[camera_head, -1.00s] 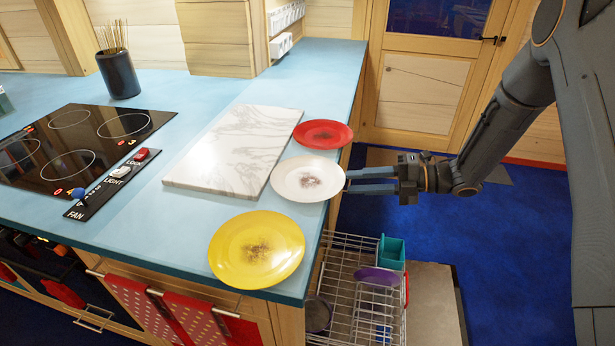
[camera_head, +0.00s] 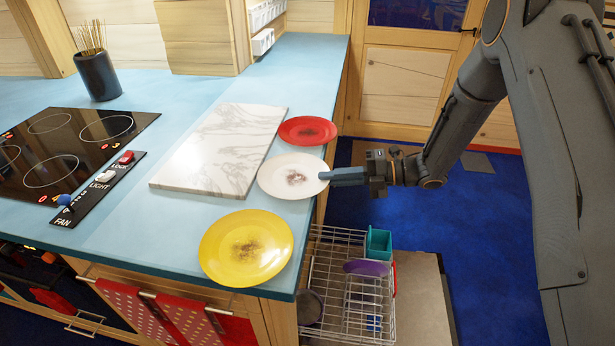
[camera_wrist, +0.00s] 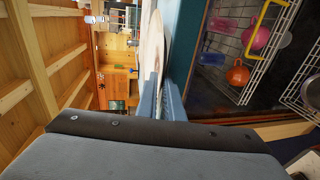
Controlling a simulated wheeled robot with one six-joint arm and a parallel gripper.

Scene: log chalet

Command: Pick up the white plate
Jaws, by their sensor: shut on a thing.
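The white plate (camera_head: 293,176), with a dark smudge in its middle, lies on the blue counter between the red plate (camera_head: 307,130) and the yellow plate (camera_head: 246,247). My gripper (camera_head: 327,175) is at the white plate's right edge, over the counter's edge, with its fingers shut on the rim. In the wrist view the white plate (camera_wrist: 152,48) shows edge-on between my two blue fingers. The plate still looks level and close to the counter; I cannot tell whether it touches it.
A marble board (camera_head: 222,150) lies left of the plates, beside the black cooktop (camera_head: 68,150). Below the counter's right edge stands a wire dish rack (camera_head: 345,290) holding a purple plate (camera_head: 367,267) and a teal cup (camera_head: 379,243).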

